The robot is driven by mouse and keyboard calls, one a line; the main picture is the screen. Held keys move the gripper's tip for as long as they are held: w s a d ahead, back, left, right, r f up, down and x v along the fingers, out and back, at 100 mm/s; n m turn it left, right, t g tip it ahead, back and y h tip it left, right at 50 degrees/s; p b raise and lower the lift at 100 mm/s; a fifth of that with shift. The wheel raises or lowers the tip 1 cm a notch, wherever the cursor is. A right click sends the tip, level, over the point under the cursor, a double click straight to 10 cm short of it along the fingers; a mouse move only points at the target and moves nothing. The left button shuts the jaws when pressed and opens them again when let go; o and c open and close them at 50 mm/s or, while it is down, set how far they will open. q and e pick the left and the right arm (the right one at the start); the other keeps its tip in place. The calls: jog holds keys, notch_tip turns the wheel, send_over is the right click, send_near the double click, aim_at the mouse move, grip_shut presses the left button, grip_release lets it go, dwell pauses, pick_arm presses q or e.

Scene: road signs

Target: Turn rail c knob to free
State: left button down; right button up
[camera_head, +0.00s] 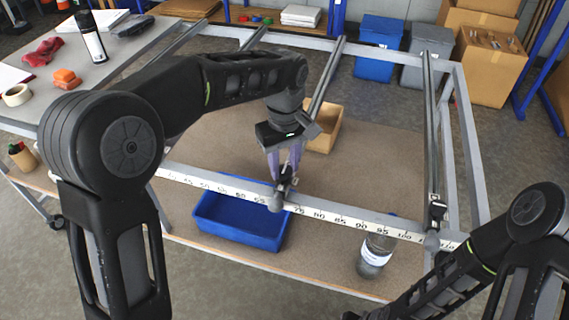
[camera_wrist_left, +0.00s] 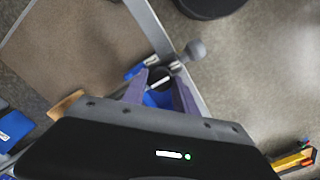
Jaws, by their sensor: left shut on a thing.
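My left gripper (camera_head: 285,178) reaches down to the front scale bar (camera_head: 225,184), at the near end of a rail (camera_head: 325,82) that runs back across the frame. I take this for rail c, but no letter is readable. Its purple fingers are shut on a small dark knob (camera_head: 284,186) at that rail end. In the left wrist view the fingers (camera_wrist_left: 160,95) close around a dark piece, partly hidden between them. A grey round end piece (camera_wrist_left: 194,50) shows just beyond the fingertips. The knob's marking cannot be read. My right gripper is outside the picture; only its arm shows.
A blue bin (camera_head: 240,220) lies below the bar and a clear bottle (camera_head: 376,255) stands at the right. Another rail (camera_head: 430,120) with a dark knob (camera_head: 437,211) is at the right. A cardboard box (camera_head: 323,130) sits behind the gripper.

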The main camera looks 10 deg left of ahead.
aim_at(284, 169)
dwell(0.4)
pick_arm(q)
jog(key=c, duration=1)
grip_release()
jog(key=shift+o, duration=0.2)
jog(key=shift+r, duration=0.15)
notch_tip(284, 169, up, 8)
jog(key=shift+f, duration=0.2)
jog(key=shift+f, duration=0.1)
